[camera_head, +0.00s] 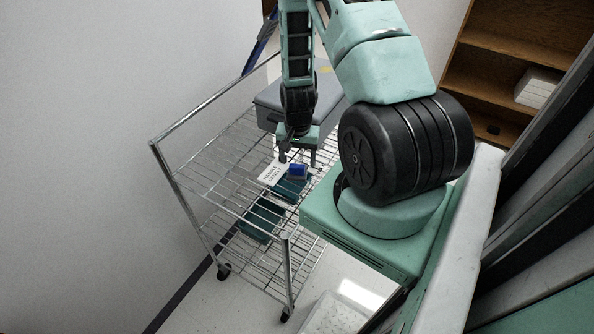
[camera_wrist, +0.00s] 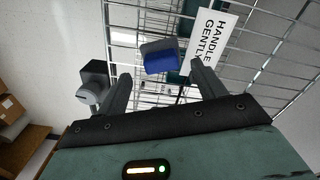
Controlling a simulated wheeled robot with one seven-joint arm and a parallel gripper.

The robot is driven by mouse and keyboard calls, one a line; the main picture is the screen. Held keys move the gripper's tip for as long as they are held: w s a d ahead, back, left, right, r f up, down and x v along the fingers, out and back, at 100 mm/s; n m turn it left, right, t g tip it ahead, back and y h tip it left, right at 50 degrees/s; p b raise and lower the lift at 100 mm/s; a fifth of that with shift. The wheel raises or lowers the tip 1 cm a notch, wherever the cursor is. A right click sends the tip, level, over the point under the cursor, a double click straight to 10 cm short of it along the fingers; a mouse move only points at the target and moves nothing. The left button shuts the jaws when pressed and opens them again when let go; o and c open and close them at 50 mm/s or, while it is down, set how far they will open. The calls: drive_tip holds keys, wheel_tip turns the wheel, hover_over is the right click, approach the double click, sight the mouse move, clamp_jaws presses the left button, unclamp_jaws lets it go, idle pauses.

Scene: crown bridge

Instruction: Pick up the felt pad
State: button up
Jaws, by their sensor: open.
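A small blue block with a grey face (camera_head: 297,172) is the likeliest felt pad, though its material cannot be told. It sits on or over a dark teal item (camera_head: 288,188) on the wire cart's upper shelf. In the wrist view the blue block (camera_wrist: 161,61) shows ahead of my fingertips, roughly midway between them. My gripper (camera_head: 298,156) hangs just above the block in the head view. In the wrist view my gripper (camera_wrist: 160,72) has its two fingers spread, with nothing held between them. The gap between fingertips and block cannot be told exactly.
A "HANDLE GENTLY" card (camera_head: 271,172) lies beside the block. A grey case (camera_head: 268,103) stands at the shelf's far end. The wire cart (camera_head: 190,165) has raised rails. Another teal item (camera_head: 260,219) is lower down. A wooden shelf (camera_head: 520,50) stands at right.

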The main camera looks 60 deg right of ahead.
sight(297, 165)
drive_tip(key=shift+w+f+p, duration=0.1)
drive_tip(key=shift+f+p, duration=0.75)
drive_tip(key=shift+f, duration=1.3)
drive_tip(key=c, duration=1.2)
drive_tip(key=shift+o, duration=0.2)
drive_tip(key=shift+r, duration=0.15)
wheel_tip(297, 165, up, 10)
drive_tip(key=b, duration=0.3)
